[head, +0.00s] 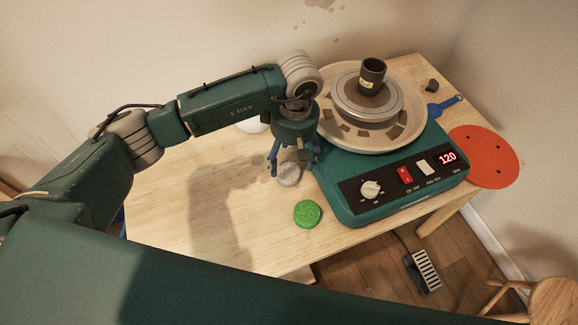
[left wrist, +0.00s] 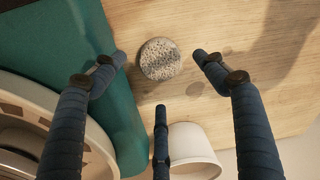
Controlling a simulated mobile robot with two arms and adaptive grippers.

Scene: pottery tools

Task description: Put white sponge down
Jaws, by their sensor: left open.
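The white sponge (head: 289,176) is a round, grey-speckled disc lying on the wooden table, left of the pottery wheel. In the left wrist view the sponge (left wrist: 160,59) lies flat between the spread fingertips, with clear gaps beside it. My left gripper (head: 293,162) points down over the sponge, and its blue fingers are open and empty in the left wrist view (left wrist: 160,75). I cannot tell the exact height of the fingertips above the table. My right gripper is not in view.
A green round sponge (head: 307,213) lies nearby at the front. The teal wheel (head: 345,190) with a dark cup (head: 372,75) stands to the right. A white container (left wrist: 193,143) stands behind the gripper. A red disc (head: 484,157) is far right. The table's left part is clear.

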